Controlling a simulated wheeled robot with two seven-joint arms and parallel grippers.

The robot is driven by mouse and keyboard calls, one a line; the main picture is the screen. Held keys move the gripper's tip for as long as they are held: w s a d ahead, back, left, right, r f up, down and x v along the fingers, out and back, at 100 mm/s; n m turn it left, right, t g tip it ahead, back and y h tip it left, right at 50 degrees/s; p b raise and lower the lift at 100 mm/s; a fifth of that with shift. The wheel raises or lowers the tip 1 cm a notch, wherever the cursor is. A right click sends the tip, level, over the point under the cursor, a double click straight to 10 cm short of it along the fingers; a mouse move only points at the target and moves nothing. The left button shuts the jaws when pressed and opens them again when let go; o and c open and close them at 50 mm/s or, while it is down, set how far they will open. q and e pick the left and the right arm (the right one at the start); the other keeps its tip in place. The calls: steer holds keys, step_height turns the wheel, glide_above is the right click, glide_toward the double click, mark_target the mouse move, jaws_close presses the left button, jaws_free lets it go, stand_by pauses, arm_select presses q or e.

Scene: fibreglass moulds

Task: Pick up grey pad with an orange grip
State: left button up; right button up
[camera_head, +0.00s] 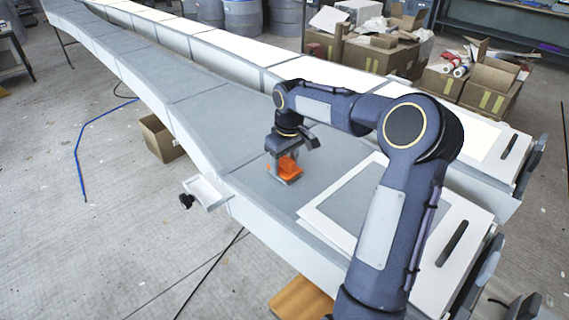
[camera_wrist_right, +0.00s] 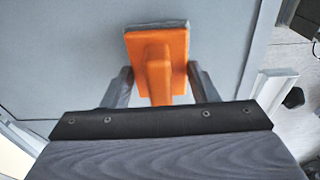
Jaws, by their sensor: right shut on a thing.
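The grey pad with an orange grip (camera_head: 287,169) is at my right gripper (camera_head: 286,155), over the grey surface of the long mould. In the right wrist view the orange grip (camera_wrist_right: 158,60) sits between the two fingers of my right gripper (camera_wrist_right: 160,85), which is shut on it. Only a thin edge of the grey pad shows behind the orange part. I cannot tell whether the pad touches the mould surface. My left gripper is not in view.
The long grey mould (camera_head: 215,100) runs from far left to near right, with a second one behind it. A white frame (camera_head: 325,222) lies on the near end. A small white tray (camera_head: 207,190) sticks out from the mould's side. Cardboard boxes (camera_head: 483,88) stand at the back right.

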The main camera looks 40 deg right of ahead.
step_height(320, 180, up, 3)
steer(key=p, duration=0.2)
steer(key=shift+r+p, duration=0.2)
steer(key=shift+p, duration=0.15)
steer(key=s+d+r+p, duration=0.7)
steer(key=s+d+r, duration=0.1)
steer(key=s, duration=0.3)
steer(key=shift+d+r, duration=0.4)
steer(key=shift+r, duration=0.35)
steer(key=shift+w, duration=0.1)
steer(key=o, duration=0.5)
steer(key=c, duration=0.4)
steer(key=shift+o, duration=0.2)
